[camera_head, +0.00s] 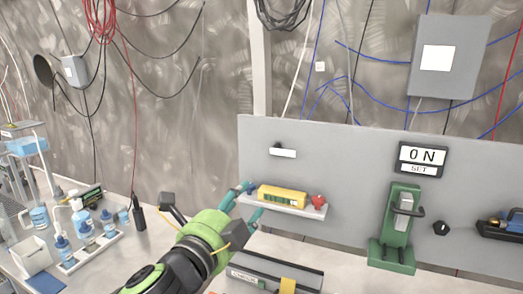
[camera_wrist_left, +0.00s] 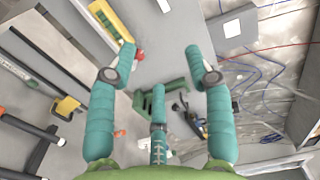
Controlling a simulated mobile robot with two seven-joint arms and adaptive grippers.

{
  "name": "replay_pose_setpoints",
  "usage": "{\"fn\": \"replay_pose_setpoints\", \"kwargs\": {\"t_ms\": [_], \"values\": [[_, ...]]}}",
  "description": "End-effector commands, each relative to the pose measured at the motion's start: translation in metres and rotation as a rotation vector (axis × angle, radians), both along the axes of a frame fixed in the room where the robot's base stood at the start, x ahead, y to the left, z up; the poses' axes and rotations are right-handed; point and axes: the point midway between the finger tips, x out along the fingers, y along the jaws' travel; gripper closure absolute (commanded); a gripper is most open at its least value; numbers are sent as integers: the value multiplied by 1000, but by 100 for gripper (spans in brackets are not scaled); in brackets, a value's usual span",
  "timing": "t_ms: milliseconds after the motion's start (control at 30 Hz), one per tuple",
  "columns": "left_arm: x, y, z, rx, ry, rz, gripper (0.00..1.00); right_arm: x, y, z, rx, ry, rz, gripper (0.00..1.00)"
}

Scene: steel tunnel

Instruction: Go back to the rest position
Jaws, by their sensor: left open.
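My left gripper (camera_head: 250,201) has teal fingers on a green and black arm that comes in from the bottom left. It is at the left end of a small white shelf (camera_head: 283,208) on the grey panel. Its fingers are spread, with nothing seen between them; the left wrist view (camera_wrist_left: 160,54) shows them apart too. A yellow device (camera_head: 282,196) lies on the shelf just right of the fingertips. I cannot tell whether they touch it. It also shows in the left wrist view (camera_wrist_left: 106,20), beyond the left finger. My right gripper is not in view.
A red knob (camera_head: 318,202) sits at the shelf's right end. A grey case (camera_head: 262,276) lies below the gripper. Bottles in a white rack (camera_head: 92,250) stand at the left.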

Motion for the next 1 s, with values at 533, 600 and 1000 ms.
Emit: {"fn": "replay_pose_setpoints", "kwargs": {"t_ms": [533, 600, 1000], "values": [[-34, 33, -154, -470, 544, 200, 48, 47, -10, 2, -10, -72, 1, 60], [-49, 45, -188, -566, 658, 278, 48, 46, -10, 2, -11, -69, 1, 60], [-178, 118, -347, -935, 1143, 817, 48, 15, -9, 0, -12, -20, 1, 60]]}}
